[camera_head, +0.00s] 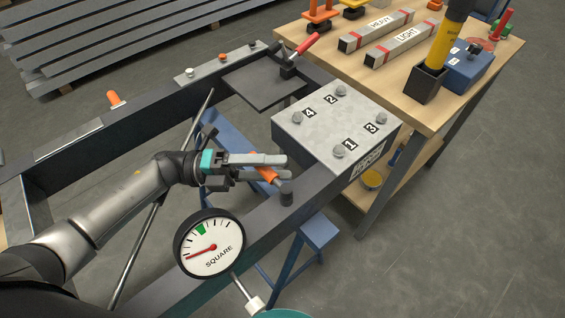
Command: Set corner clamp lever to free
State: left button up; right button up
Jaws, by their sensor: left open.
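An orange-handled lever (267,175) sits on the dark frame beside a short dark post (287,192), near the grey corner block (318,118) marked 1 to 4. My left gripper (277,167) is open, and its fingers are at the orange lever, partly hiding it. I cannot tell whether they touch it. A second lever with a red handle (304,44) stands on a dark plate at the frame's far corner, tilted up to the right. A round dial marked SQUARE (210,245) has its red needle pointing left and slightly down, outside the green band. My right gripper is not in view.
The dark frame (150,292) rests on blue stands (318,232). A wooden table (440,108) at the right holds bars marked HEAVY (375,31) and LIGHT (402,47), a dark holder with a yellow tool (445,45), and a blue box (468,66). An orange peg (114,98) stands at the left.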

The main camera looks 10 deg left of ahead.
pick_arm(q)
jog(key=shift+d+r, duration=0.1)
jog(key=shift+d, duration=0.6)
grip_shut()
dwell(1.0)
